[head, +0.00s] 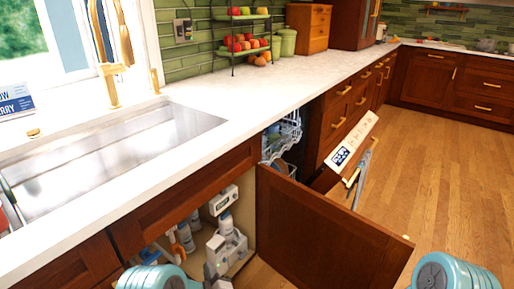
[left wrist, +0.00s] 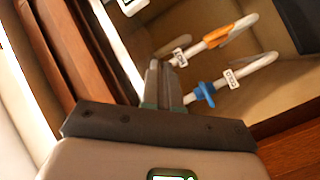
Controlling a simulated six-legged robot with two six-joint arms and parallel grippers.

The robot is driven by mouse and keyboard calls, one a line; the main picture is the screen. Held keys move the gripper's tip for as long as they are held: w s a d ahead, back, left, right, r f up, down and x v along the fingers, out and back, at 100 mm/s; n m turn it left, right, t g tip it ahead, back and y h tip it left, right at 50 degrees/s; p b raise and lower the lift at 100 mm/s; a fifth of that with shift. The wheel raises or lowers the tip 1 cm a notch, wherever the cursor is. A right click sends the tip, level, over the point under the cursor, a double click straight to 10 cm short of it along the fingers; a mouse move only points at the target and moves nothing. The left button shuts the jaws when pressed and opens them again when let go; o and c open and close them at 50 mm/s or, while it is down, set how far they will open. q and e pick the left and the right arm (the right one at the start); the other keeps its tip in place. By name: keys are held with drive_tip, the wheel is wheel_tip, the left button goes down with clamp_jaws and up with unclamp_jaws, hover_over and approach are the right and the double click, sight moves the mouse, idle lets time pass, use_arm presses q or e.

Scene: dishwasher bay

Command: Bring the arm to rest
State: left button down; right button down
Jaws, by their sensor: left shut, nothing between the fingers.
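My left gripper (head: 226,250) is in front of the open cabinet under the sink, in the lower middle of the head view. In the left wrist view its two fingers (left wrist: 163,80) are together, with nothing between them. Beyond them are white pipes with a blue valve (left wrist: 205,92) and an orange valve (left wrist: 218,37), each with a small label. I cannot tell whether the fingers touch a pipe. A teal part of my right arm shows at the bottom right of the head view; its gripper is out of frame.
The brown cabinet door (head: 335,238) stands open to the right of my left gripper. Beyond it the dishwasher door (head: 352,140) hangs partly open, with a rack (head: 285,135) inside. Bottles (head: 185,237) stand in the cabinet. The wooden floor (head: 440,150) at right is clear.

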use_arm(q)
drive_tip(key=s+a+f+m+g+h, duration=0.45)
drive_tip(key=s+f+g, duration=0.3)
drive_tip(key=s, duration=0.35)
drive_tip(key=s+d+f+m+g+h, duration=0.2)
drive_tip(key=s+d+m+g+h, duration=0.15)
drive_tip(key=s, duration=0.65)
drive_tip(key=s+d+f+m+g+h, duration=0.2)
drive_tip(key=s+d+m+g, duration=0.15)
drive_tip(key=s, duration=0.55)
wheel_tip(320, 180, up, 18)
drive_tip(key=s+g+p, duration=0.1)
drive_tip(key=p, duration=1.7)
drive_tip(key=shift+a, duration=0.15)
drive_tip(key=shift+s+r, duration=0.15)
drive_tip(key=shift+s, duration=0.05)
